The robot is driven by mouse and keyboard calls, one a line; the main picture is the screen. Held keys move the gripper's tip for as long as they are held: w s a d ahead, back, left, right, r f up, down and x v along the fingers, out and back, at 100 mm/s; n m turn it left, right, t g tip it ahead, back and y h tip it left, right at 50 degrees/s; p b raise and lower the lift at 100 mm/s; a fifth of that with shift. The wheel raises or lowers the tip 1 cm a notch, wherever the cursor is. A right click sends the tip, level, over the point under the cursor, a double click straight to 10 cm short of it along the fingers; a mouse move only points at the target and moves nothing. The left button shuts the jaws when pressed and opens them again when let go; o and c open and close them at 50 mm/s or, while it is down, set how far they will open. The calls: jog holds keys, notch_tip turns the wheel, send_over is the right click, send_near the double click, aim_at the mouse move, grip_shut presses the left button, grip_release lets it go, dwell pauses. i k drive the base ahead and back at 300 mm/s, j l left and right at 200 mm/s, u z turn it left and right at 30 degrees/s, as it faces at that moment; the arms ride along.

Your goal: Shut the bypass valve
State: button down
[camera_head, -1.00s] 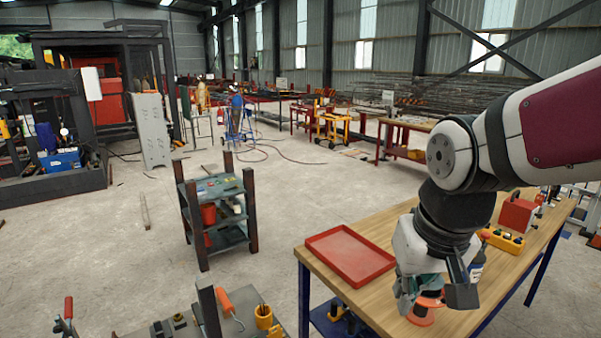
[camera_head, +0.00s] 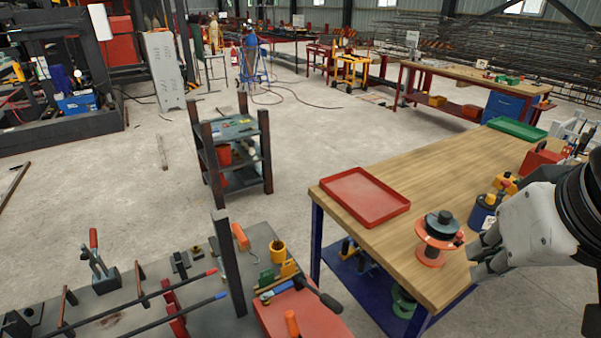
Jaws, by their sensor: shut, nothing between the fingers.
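I cannot pick out a bypass valve for certain in this view. My gripper (camera_head: 482,264) is at the right, over the near edge of the wooden table (camera_head: 440,185). It is shut and empty. It appears just right of an orange-red spool (camera_head: 431,256) with a black top; whether they touch I cannot tell. A lever with a red handle (camera_head: 94,240) stands upright on the dark bench at lower left. A machine with a blue unit (camera_head: 78,103) and a gauge-like part stands at far left, too small to make out any valve.
A red tray (camera_head: 365,196) lies on the wooden table, with a dark blue bottle (camera_head: 483,212) near my gripper. The dark bench (camera_head: 110,318) carries tools and long bars. A small shelf cart (camera_head: 238,160) stands mid-floor. The concrete floor (camera_head: 130,190) to the left is mostly open.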

aim_at(289, 284)
jog(key=u, duration=0.65)
jog(key=k+j, duration=0.3)
jog(key=i+j+z, duration=0.25)
jog(key=j, duration=0.15)
